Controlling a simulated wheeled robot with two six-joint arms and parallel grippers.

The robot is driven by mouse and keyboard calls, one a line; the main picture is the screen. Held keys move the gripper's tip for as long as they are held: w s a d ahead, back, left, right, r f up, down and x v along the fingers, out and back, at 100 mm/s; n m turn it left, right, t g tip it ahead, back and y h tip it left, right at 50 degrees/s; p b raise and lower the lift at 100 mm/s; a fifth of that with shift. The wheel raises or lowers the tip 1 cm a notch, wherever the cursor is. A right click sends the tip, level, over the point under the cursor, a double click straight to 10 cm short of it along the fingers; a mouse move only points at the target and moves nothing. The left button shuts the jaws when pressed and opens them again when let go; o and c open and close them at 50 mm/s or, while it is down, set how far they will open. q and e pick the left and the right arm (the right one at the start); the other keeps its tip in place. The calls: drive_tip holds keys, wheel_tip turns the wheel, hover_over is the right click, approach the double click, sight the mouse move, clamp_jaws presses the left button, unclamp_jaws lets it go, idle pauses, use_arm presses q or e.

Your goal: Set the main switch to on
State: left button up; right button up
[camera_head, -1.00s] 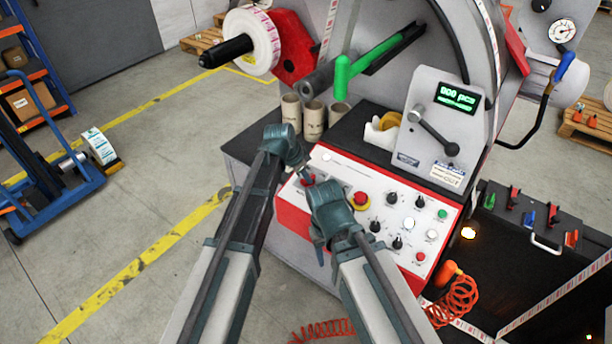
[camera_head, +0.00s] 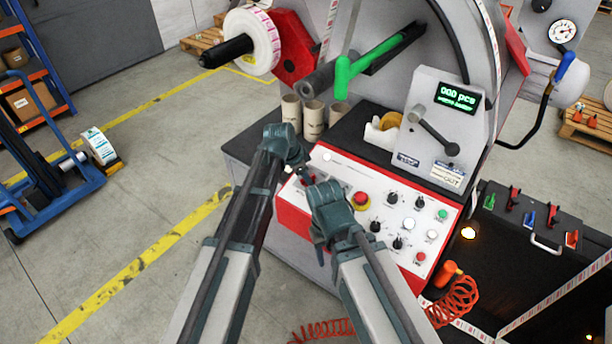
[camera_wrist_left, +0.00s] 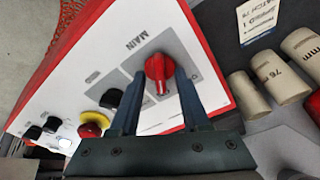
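The main switch (camera_wrist_left: 158,68) is a red rotary knob on a grey plate beside the word MAIN, in the left wrist view. Its white pointer line faces down the picture, toward my gripper. My left gripper (camera_wrist_left: 158,88) is open, its two fingers on either side of the knob with a gap at each side. I cannot tell how deep they reach around it. In the head view my left gripper (camera_head: 301,172) is at the panel's upper left, largely covering the switch. My right gripper (camera_head: 328,205) is over the panel's left part; its fingertips are unclear.
The white control panel (camera_head: 385,192) carries a red emergency button (camera_head: 361,199) on yellow, several black knobs and small buttons. Cardboard cores (camera_head: 313,120) stand behind the left gripper. A green-lettered display (camera_head: 458,97) is above the panel. My two forearms are close together.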

use_arm(q)
drive_tip(key=p+v, duration=1.2)
drive_tip(key=v, duration=0.1)
drive_tip(key=shift+r+p, duration=0.35)
drive_tip(key=shift+r, duration=0.05)
drive_tip(key=shift+s, duration=0.1)
drive_tip(key=s+a+f+n+g+y+b, duration=0.1)
drive_tip(key=s+n, duration=0.4)
drive_tip(key=s, duration=0.6)
drive_tip(key=s+f+n+g+y, duration=0.2)
drive_tip(key=s+n+y, duration=0.2)
drive_tip(key=s, duration=0.8)
drive_tip(key=shift+a+f+n+g+b, duration=0.2)
drive_tip(key=shift+a+n+g+b, duration=0.1)
drive_tip(key=shift+a+n+b, duration=0.1)
drive_tip(key=shift+d, duration=0.15)
